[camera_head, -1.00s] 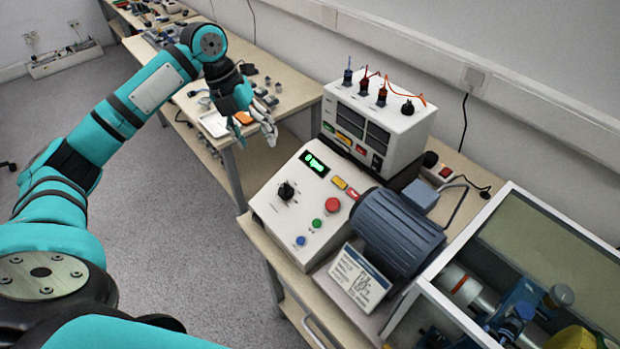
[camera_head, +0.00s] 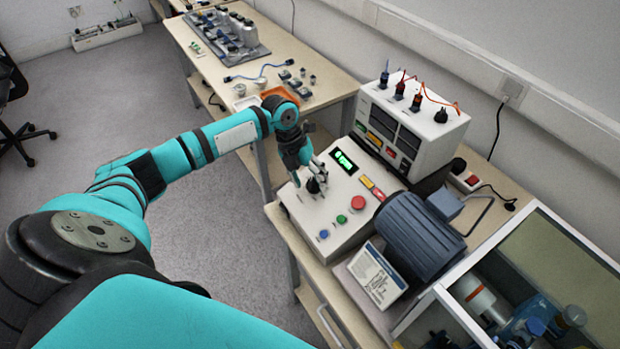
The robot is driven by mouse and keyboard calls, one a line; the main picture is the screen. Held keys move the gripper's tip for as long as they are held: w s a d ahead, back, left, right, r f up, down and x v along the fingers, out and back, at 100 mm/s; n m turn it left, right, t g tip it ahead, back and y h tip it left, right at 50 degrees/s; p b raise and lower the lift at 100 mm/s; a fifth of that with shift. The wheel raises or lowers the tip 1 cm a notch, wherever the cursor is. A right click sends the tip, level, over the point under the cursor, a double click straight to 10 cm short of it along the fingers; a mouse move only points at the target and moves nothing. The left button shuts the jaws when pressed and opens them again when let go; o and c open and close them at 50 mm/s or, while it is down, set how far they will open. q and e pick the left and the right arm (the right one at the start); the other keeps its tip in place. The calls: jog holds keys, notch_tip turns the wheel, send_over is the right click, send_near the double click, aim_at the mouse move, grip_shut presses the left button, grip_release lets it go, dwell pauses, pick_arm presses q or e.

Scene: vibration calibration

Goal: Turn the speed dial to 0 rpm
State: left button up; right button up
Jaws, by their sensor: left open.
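The black speed dial (camera_head: 313,186) is on the sloped top of the white control box (camera_head: 335,228). A small green-lit display (camera_head: 343,161) sits above it; its digits are too small to read surely. My left gripper (camera_head: 308,178) is open, pointing down at the dial, with its fingers around or just beside it. I cannot tell whether they touch it. The gripper partly hides the dial and its pointer. My right gripper is not in view.
A red button (camera_head: 357,202), a green button (camera_head: 341,219) and a blue button (camera_head: 323,234) are near the dial. A ribbed motor (camera_head: 418,238) stands to the right. A white supply unit (camera_head: 411,125) with plugged leads stands behind.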

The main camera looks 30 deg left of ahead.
pick_arm(q)
jog(key=shift+d+f, duration=0.1)
jog(key=shift+f, duration=0.25)
jog(key=shift+c, duration=0.4)
jog(key=c, duration=1)
